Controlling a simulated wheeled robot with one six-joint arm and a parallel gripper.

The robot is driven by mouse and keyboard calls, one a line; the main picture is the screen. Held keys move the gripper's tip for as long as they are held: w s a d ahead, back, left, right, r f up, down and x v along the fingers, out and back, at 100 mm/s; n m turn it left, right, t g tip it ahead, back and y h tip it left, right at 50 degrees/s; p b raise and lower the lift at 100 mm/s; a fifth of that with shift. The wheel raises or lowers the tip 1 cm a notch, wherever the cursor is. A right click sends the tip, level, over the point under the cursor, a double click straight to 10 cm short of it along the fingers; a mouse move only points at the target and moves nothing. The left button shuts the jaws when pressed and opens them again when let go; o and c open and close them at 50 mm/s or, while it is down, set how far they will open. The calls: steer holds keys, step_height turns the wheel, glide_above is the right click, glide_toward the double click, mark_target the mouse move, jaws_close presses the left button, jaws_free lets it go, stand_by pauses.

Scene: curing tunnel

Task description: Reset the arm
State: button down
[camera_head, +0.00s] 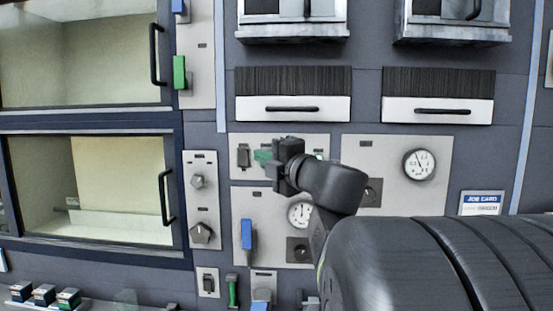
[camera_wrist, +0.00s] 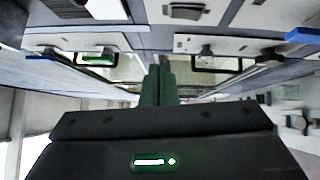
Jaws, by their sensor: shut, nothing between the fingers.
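My gripper (camera_head: 264,157) is in front of the wall of panels, left of my dark arm in the head view. Its green fingers lie over the pale upper middle panel, just right of a dark switch (camera_head: 243,157). In the wrist view my gripper (camera_wrist: 158,80) shows two green fingers side by side, closed together with nothing between them. I cannot tell how far the fingertips are from the panel. My arm hides the lower right part of the wall.
Two glass-fronted doors (camera_head: 163,198) with black handles are at left. Drawers (camera_head: 293,109) run above my arm. A blue lever (camera_head: 247,234), a green lever (camera_head: 180,72) and round dials (camera_head: 419,164) stick out from panels. Small boxes (camera_head: 68,298) sit on a ledge at bottom left.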

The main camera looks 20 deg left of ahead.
steer(key=shift+v, duration=0.85)
steer(key=shift+w, duration=0.15)
